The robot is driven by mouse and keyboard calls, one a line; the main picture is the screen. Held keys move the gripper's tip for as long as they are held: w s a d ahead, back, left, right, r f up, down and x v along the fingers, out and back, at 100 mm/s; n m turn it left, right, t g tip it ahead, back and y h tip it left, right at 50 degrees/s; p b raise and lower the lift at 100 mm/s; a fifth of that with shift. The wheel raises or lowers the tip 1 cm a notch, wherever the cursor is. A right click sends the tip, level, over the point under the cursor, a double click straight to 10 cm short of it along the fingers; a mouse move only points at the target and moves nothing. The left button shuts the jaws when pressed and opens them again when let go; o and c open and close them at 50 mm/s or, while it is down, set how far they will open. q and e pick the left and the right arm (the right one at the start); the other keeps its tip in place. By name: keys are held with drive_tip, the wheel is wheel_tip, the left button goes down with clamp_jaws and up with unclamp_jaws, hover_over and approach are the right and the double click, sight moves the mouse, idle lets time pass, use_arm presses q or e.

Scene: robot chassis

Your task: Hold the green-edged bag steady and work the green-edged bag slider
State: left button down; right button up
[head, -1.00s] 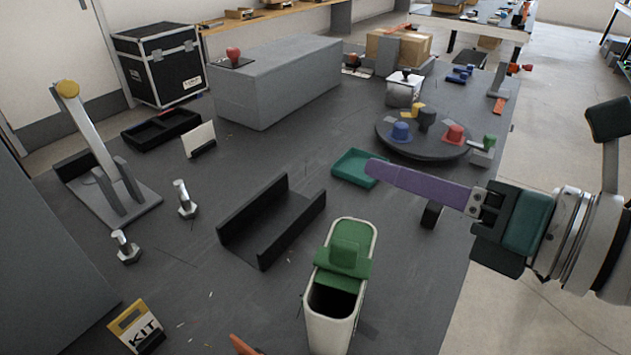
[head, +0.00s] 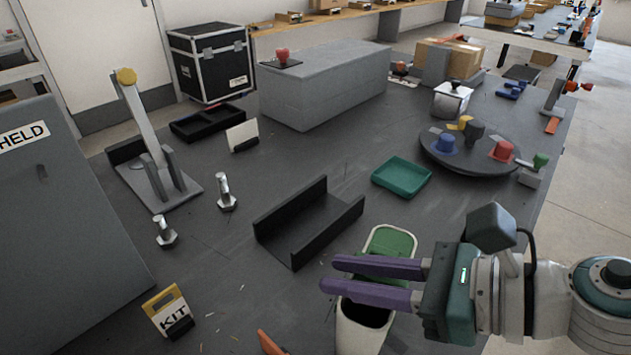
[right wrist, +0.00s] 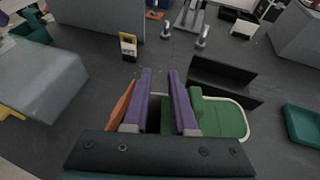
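The green-edged bag (head: 352,337) is a white, upright, rounded pouch with a green top and a dark opening at its near end. It stands at the table's front. Its green top (right wrist: 222,118) also shows in the right wrist view. The green slider (right wrist: 197,101) is a raised block, right of the right finger there; in the head view my fingers largely hide it. My right gripper (head: 328,274) is open, its two purple fingers parted and reaching left over the bag. I cannot make out my left gripper.
A black open channel (head: 310,225) lies behind and left of the bag. A green tray (head: 402,177) and a round black stand with coloured knobs (head: 470,155) are farther back. A KIT card (head: 170,312) and an orange piece (head: 270,343) are at the front left.

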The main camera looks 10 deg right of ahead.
drive_tip(key=shift+w+a+f, duration=0.1)
drive_tip(key=shift+w+a, duration=0.1)
drive_tip(key=shift+a, duration=0.05)
clamp_jaws()
idle(0.4)
idle(0.9)
drive_tip(key=shift+c, duration=1.8)
unclamp_jaws()
